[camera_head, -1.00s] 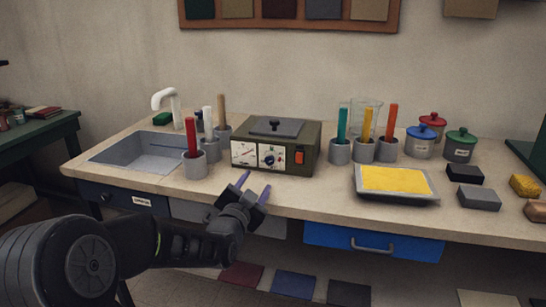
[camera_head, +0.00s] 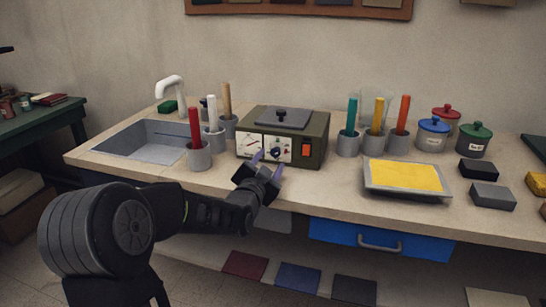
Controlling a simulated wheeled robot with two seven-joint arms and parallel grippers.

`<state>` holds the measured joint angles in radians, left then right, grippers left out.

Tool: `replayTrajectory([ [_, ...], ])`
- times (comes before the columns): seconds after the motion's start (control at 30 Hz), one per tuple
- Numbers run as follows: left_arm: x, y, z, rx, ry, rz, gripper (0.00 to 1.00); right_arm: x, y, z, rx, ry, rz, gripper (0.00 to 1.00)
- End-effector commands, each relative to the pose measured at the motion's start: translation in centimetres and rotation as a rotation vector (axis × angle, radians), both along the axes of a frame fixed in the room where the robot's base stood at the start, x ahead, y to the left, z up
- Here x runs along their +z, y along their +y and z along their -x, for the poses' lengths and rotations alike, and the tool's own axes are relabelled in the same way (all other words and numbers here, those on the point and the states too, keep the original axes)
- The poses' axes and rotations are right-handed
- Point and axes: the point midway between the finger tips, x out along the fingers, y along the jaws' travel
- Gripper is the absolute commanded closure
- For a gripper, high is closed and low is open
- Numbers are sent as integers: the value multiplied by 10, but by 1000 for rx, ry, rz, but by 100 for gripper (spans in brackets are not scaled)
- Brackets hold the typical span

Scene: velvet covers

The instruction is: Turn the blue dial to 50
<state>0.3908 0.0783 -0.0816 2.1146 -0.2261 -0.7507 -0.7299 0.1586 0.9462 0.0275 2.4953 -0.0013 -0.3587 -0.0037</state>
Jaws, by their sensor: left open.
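An olive-green box (camera_head: 313,128) with a grey knobbed lid stands on the counter. My right gripper is out of view.
Grey cups holding red (camera_head: 195,130), white and wooden handles stand left of the box, beside the sink (camera_head: 150,153). More cups with teal, yellow and orange handles stand to the right. A tray with a yellow pad (camera_head: 404,175) and dark blocks lie farther right.

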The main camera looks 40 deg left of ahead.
Motion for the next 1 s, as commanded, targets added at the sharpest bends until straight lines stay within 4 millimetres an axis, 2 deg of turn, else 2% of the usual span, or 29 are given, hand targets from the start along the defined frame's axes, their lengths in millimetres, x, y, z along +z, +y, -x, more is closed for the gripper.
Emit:
replayTrajectory([
  [0.1,0,6,-18,-1,2,1,51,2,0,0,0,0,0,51],
  [0.2,0,9,-28,-1,1,0,51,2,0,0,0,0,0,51],
  [0.57,0,11,-33,-1,0,1,51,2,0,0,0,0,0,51],
  [1.0,0,11,-33,-1,1,0,87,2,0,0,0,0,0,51],
])
